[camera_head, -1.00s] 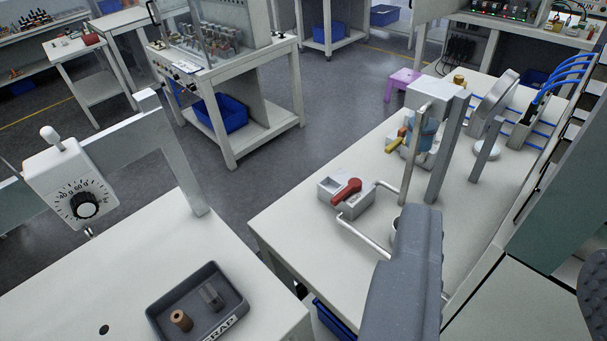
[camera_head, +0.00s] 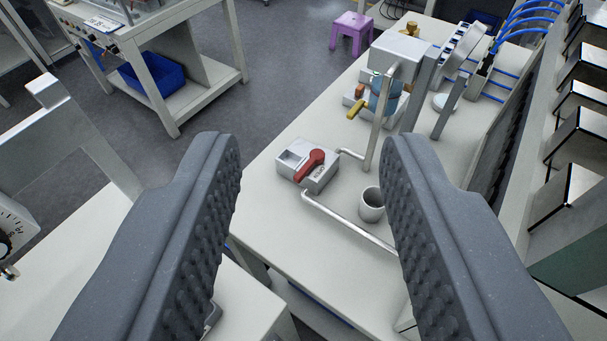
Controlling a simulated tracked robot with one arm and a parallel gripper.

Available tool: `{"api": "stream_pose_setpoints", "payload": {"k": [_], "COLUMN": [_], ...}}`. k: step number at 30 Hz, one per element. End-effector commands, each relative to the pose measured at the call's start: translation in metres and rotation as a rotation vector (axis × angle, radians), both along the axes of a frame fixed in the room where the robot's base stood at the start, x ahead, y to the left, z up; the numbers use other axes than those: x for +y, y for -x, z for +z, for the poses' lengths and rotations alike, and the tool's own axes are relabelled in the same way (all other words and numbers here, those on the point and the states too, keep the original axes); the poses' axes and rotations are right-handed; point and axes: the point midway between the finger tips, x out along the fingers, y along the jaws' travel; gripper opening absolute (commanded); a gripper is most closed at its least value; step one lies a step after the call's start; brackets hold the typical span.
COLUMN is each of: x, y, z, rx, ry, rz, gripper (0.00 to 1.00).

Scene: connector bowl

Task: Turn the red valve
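The red valve (camera_head: 310,165) is a red lever handle on a small light grey box (camera_head: 296,160). The box sits on the white workbench (camera_head: 280,235) near its left edge. My gripper (camera_head: 304,150) is wide open and empty. Its two dark grey, studded fingers stand at the left and right of the picture. The valve shows in the gap between them, farther off and apart from both fingers.
A grey cup (camera_head: 371,204) stands right of the valve, by an upright post. A blue device with a yellow handle (camera_head: 357,109) is behind. A purple stool (camera_head: 351,33) stands on the floor. A second bench is at left.

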Motion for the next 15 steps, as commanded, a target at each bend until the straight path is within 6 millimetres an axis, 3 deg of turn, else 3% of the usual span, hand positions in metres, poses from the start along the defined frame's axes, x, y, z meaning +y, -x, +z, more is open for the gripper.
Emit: {"api": "stream_pose_setpoints", "payload": {"k": [3,15], "x": [0.013,0.015], "y": [-0.036,-0.148], "z": [-0.006,-0.058], "rx": [0.069,0.306], "ry": [-0.019,-0.095], "rz": [-0.021,-0.131], "gripper": [0.38,0.38]}}
